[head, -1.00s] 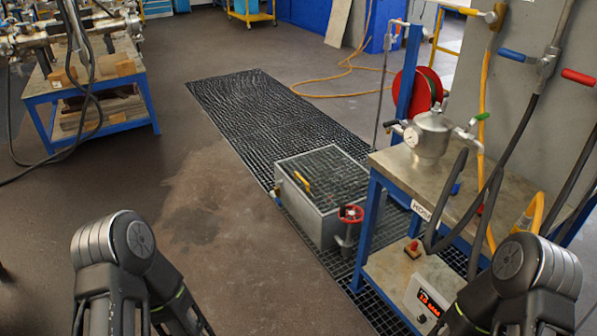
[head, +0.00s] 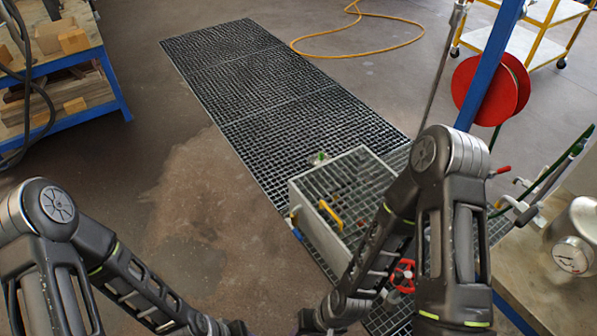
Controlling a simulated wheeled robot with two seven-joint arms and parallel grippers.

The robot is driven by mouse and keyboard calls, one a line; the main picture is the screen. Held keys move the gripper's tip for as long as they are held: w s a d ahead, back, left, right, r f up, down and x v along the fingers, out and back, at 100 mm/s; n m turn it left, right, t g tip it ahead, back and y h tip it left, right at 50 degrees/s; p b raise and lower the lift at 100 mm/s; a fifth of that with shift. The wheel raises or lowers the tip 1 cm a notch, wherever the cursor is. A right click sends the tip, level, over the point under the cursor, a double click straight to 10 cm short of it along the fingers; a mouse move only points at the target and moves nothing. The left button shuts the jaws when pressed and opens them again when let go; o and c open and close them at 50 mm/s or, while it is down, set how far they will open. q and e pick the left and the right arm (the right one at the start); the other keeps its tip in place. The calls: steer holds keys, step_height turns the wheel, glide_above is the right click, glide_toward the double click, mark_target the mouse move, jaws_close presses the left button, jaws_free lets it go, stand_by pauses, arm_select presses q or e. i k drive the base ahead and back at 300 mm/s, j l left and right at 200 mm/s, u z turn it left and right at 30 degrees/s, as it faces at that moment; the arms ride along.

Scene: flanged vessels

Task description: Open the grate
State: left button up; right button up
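A grey metal box stands on the floor grating, with a barred grate (head: 350,182) lying flat over its top. A yellow handle (head: 331,216) sits near the grate's front left edge. Through the bars some reddish parts show dimly inside. My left arm reaches in from the lower left, and its wrist end leaves the picture at the bottom edge. My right arm stands in front of the box's right side and hides part of it; its forearm runs down to the bottom edge. Both grippers are out of view, and neither arm visibly touches the grate.
Floor grating (head: 270,95) stretches behind the box. A red valve wheel (head: 402,276) is at the box's right front. A bench with a gauged vessel (head: 572,254), a blue post (head: 490,75) and a red hose reel (head: 486,92) stand right. The brown floor left is open.

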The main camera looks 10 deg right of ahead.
mark_target(386, 167)
steer(key=i+u, duration=0.15)
steer(key=i, duration=0.8)
